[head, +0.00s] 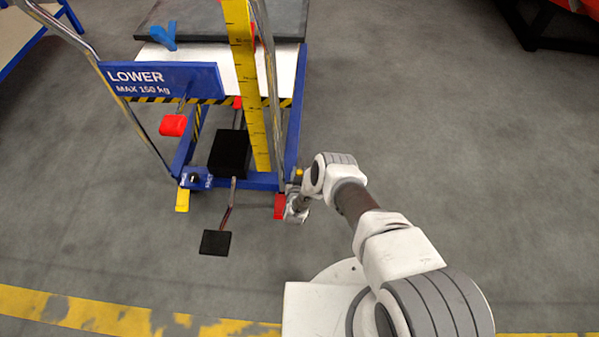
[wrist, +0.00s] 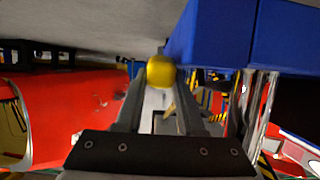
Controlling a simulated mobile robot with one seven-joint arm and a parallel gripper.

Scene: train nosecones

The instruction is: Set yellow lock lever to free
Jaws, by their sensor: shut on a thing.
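A yellow round knob (wrist: 160,70) sits between the fingertips of my gripper (wrist: 160,88) in the wrist view, beside a blue frame part. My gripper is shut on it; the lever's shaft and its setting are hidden. In the head view a small yellow spot (head: 298,173) shows by my gripper (head: 295,193) at the right base corner of the blue lift trolley (head: 262,182). A flat yellow pedal (head: 182,200) hangs at the trolley's left corner, under a small blue plate with a dark dial (head: 194,179) and partly legible lettering.
A red pedal (head: 280,206) is just left of my gripper. A black foot pedal (head: 215,242) sticks out in front, and a red handle (head: 173,125) hangs below the LOWER sign (head: 160,79). The grey floor right of the trolley is clear.

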